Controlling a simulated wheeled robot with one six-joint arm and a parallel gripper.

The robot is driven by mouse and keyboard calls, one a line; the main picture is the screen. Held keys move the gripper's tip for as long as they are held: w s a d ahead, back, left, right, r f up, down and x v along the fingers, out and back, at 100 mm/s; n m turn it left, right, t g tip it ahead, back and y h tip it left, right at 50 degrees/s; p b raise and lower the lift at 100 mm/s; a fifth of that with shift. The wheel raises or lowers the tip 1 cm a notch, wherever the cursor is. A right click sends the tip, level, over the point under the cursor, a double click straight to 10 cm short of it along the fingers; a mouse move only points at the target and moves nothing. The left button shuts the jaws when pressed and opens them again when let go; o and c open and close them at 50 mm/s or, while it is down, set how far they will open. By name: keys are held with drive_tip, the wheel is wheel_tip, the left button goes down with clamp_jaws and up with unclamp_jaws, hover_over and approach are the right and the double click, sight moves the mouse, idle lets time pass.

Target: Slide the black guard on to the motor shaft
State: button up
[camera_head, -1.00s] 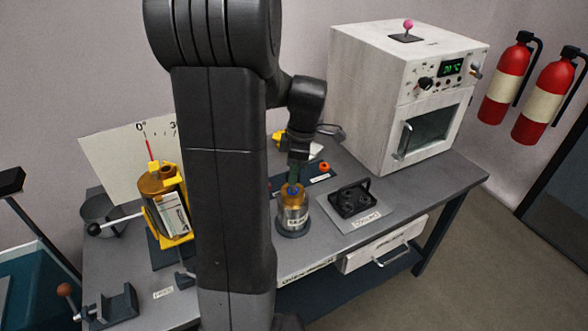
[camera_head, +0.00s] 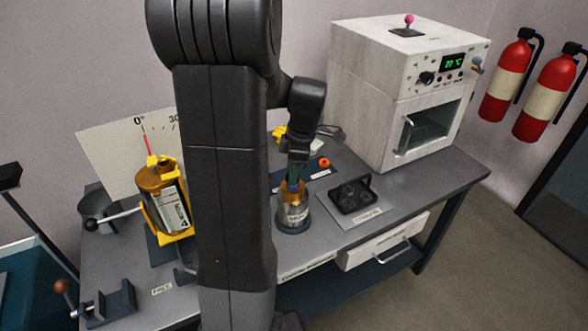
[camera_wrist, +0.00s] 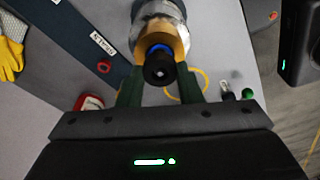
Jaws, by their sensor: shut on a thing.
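The motor (camera_head: 293,217) is a silver and brass-coloured cylinder standing upright on a dark round base on the bench. It also shows in the wrist view (camera_wrist: 178,45), with a brass-coloured top and a blue ring. The black guard (camera_wrist: 159,72) is a short dark cylinder with a small pale spot at its centre, in line with the blue ring. My gripper (camera_wrist: 158,84) is shut on it with green fingers on both sides. In the head view my gripper (camera_head: 295,181) is directly above the motor and largely hides the guard. I cannot tell how far the guard is on the shaft.
A black holder (camera_head: 351,195) on a labelled plate stands right of the motor. A white oven (camera_head: 400,100) is behind it. A yellow-framed vessel (camera_head: 165,205) stands left of my arm, with a grey clamp (camera_head: 108,304) in front. An orange ring (camera_head: 324,162) lies behind the motor.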

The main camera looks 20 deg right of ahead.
drive_tip(key=shift+f+b, duration=0.3)
drive_tip(key=shift+f, duration=0.15)
drive_tip(key=o, duration=1)
drive_tip(key=shift+r, duration=0.1)
drive_tip(key=r, duration=0.4)
drive_tip(key=d+r, duration=0.1)
drive_tip(key=r, duration=0.4)
drive_tip(key=d+r, duration=0.1)
drive_tip(key=r, duration=0.3)
drive_tip(key=shift+s+r, duration=0.3)
drive_tip(key=shift+s, duration=0.1)
drive_tip(key=f, duration=0.4)
drive_tip(key=a+f, duration=0.1)
drive_tip(key=f, duration=0.4)
drive_tip(key=a+f, duration=0.1)
drive_tip(key=f, duration=0.3)
drive_tip(key=shift+w+f, duration=0.4)
drive_tip(key=shift+r+p, duration=0.3)
drive_tip(key=shift+r, duration=0.1)
